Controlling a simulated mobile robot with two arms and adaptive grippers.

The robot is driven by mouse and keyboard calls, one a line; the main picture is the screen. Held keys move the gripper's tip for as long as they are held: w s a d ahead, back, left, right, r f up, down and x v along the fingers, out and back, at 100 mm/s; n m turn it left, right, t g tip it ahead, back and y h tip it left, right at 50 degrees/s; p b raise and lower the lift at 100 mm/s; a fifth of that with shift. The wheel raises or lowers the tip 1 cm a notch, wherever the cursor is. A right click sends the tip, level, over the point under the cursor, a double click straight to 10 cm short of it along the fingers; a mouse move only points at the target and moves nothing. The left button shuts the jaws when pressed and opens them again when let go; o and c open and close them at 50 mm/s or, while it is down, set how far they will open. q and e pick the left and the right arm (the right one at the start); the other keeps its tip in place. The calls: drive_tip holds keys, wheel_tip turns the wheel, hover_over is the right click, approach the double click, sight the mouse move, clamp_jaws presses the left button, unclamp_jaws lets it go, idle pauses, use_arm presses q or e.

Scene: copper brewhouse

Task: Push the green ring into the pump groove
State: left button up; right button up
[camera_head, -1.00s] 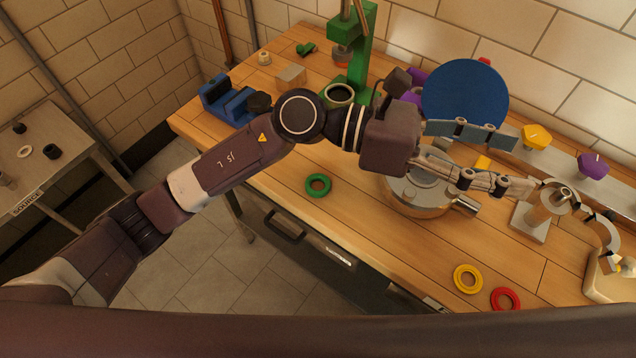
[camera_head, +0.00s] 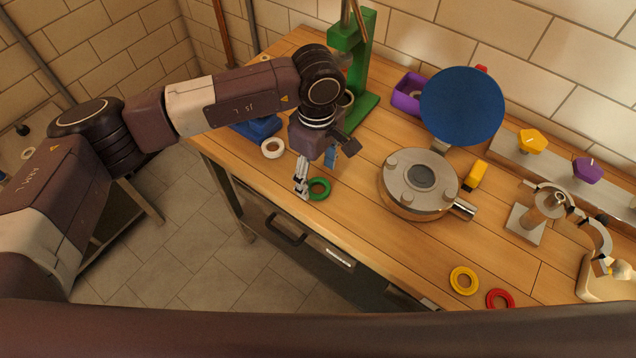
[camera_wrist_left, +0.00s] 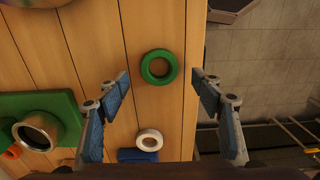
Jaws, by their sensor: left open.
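The green ring (camera_head: 319,189) lies flat on the wooden bench near its front edge. It also shows in the left wrist view (camera_wrist_left: 159,67), between and beyond the open fingertips. My left gripper (camera_head: 315,180) points down just above the ring, open and empty; in the left wrist view the two fingers (camera_wrist_left: 160,78) stand wide apart. The pump (camera_head: 420,183) is a round metal body with a flat bolted face and a dark central opening, right of the gripper. I cannot make out its groove clearly. My right gripper is not in view.
A yellow ring (camera_head: 464,281) and a red ring (camera_head: 500,300) lie at the front right. A white ring (camera_head: 272,148) lies left of the gripper. A green press (camera_head: 358,70) and a blue disc (camera_head: 462,106) stand behind. Bench between green ring and pump is clear.

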sight(318, 187)
use_arm(q)
drive_tip(key=shift+d+f+p, duration=0.15)
drive_tip(key=shift+f+p, duration=0.3)
drive_tip(key=shift+f, duration=1.2)
drive_tip(key=c, duration=0.9)
drive_tip(key=shift+c, duration=0.2)
drive_tip(key=shift+r, duration=0.15)
